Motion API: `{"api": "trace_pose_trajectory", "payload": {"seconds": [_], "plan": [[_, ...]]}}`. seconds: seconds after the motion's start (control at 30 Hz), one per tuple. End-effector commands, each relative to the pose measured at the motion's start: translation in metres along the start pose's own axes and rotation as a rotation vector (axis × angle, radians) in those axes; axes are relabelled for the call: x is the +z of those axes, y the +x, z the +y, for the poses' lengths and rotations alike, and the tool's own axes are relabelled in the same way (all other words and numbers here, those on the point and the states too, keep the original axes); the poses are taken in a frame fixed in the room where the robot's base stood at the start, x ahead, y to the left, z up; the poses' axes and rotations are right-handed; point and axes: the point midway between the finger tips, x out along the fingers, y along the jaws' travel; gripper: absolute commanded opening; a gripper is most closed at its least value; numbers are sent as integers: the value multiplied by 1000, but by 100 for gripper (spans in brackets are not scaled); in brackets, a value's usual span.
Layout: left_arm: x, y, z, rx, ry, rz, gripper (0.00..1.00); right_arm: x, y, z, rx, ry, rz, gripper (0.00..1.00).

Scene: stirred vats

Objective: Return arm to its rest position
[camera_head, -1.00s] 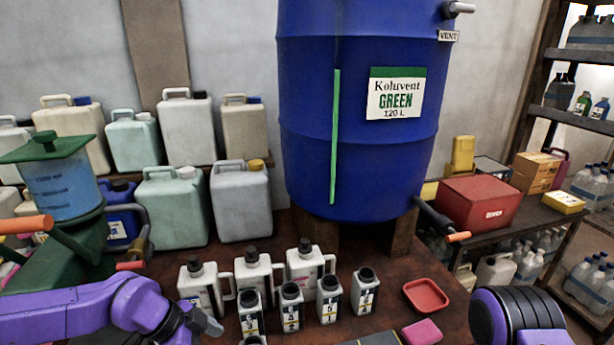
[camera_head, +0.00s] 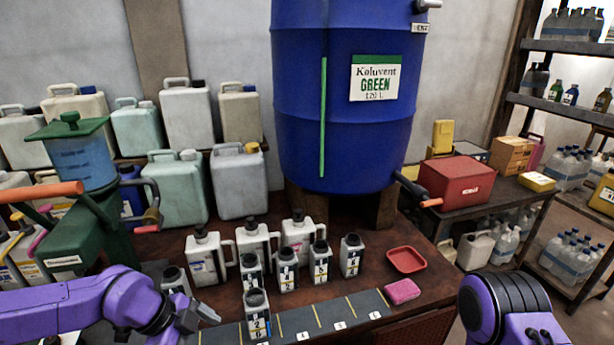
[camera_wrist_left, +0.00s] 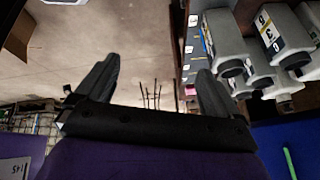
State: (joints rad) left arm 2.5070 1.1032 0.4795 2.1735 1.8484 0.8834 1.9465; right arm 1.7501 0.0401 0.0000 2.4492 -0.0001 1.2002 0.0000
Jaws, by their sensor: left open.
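My left arm comes in from the lower left in the head view. Its gripper (camera_head: 200,312) is over the front left of the table, left of a small white bottle (camera_head: 257,314) with a black cap. In the left wrist view the two dark fingers of this gripper (camera_wrist_left: 156,85) stand wide apart with nothing between them. Several small numbered bottles (camera_wrist_left: 285,45) show at the upper right of that view, beyond the fingers. My right arm's purple and black part (camera_head: 510,300) shows at the lower right; its gripper is out of view.
A blue Koluvent drum (camera_head: 350,120) stands behind the bottles. A numbered dark strip (camera_head: 325,315) runs along the table front. A red tray (camera_head: 406,260) and pink block (camera_head: 402,291) lie to the right. A green hand-cranked device (camera_head: 85,225) stands at left, close to my left arm.

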Motion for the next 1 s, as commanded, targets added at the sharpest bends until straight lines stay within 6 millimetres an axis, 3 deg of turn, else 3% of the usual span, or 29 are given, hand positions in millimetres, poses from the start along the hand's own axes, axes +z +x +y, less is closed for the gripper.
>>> {"api": "trace_pose_trajectory", "payload": {"seconds": [0.17,0.37,0.47,0.53,0.63,0.67,0.7,0.8,0.9,1.0], "plan": [[19,4,3,6,369,-108,96,0,0,0,0,0,-1,100],[65,24,19,178,1065,-349,96,0,0,0,0,0,-1,100],[105,43,40,456,1623,-483,96,0,0,0,0,0,-1,100],[134,59,61,768,2113,-516,96,1,1,0,0,0,-1,100],[162,85,99,1261,2806,-377,96,1,1,0,1,0,-1,100],[166,94,114,-1242,-2671,256,96,1,1,0,1,0,-1,100],[170,106,136,-1156,-2429,109,96,1,2,0,0,0,-1,100],[175,127,194,-967,-2099,-116,96,1,2,0,0,0,-1,100],[183,133,237,-898,-1990,-261,96,1,2,0,0,0,-1,100],[184,134,243,-890,-1978,-279,96,1,2,0,1,0,-1,100]]}}
